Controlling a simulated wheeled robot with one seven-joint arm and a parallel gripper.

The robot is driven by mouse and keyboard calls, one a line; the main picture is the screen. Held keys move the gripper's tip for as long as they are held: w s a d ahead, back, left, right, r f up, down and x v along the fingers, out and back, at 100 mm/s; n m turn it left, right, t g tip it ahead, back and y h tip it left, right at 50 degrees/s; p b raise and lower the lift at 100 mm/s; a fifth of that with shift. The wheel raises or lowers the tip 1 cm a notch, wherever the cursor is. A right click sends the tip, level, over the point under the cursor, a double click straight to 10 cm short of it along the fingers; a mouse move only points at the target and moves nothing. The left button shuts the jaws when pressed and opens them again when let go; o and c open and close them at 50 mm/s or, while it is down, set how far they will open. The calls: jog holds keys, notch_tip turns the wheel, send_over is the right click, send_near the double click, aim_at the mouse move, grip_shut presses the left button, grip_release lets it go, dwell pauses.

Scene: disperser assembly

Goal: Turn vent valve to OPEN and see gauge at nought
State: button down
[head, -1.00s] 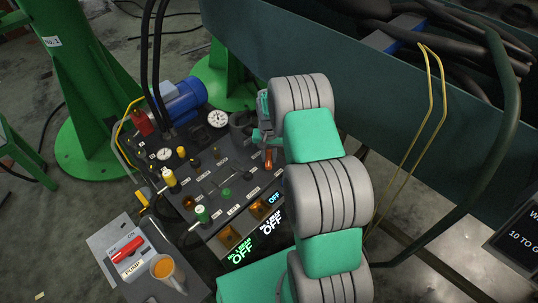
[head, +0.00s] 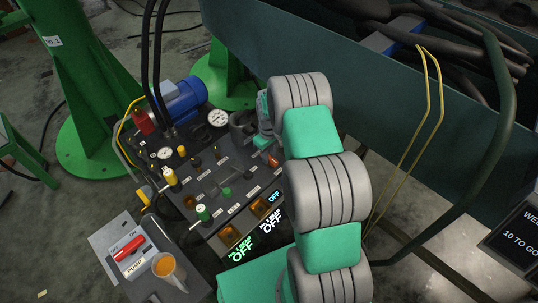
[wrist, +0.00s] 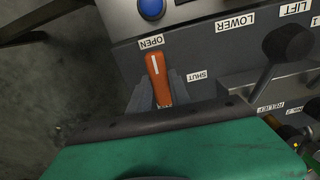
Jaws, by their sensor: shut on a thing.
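The orange vent valve handle (wrist: 157,78) is in the wrist view, its white line pointing toward the OPEN label (wrist: 151,41). The SHUT label (wrist: 196,76) is to its right. My gripper (wrist: 160,92) is shut on the handle, a grey finger on either side. In the head view a small part of the handle (head: 273,160) shows beside my arm, which hides much of that corner. A large white gauge (head: 218,118) and a smaller gauge (head: 165,154) stand on the panel; their needles are too small to read.
The dark panel (head: 215,170) carries several levers and knobs close by. A blue button (wrist: 151,8) is beyond the OPEN label. A dark green trough wall (head: 330,75) stands behind.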

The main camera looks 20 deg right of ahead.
jog(key=shift+n, duration=0.3)
jog(key=c, duration=1.2)
grip_release()
jog(key=shift+r, duration=0.1)
notch_tip(320, 180, up, 8)
jog(key=shift+f+p, duration=0.2)
jog(key=shift+p, duration=0.9)
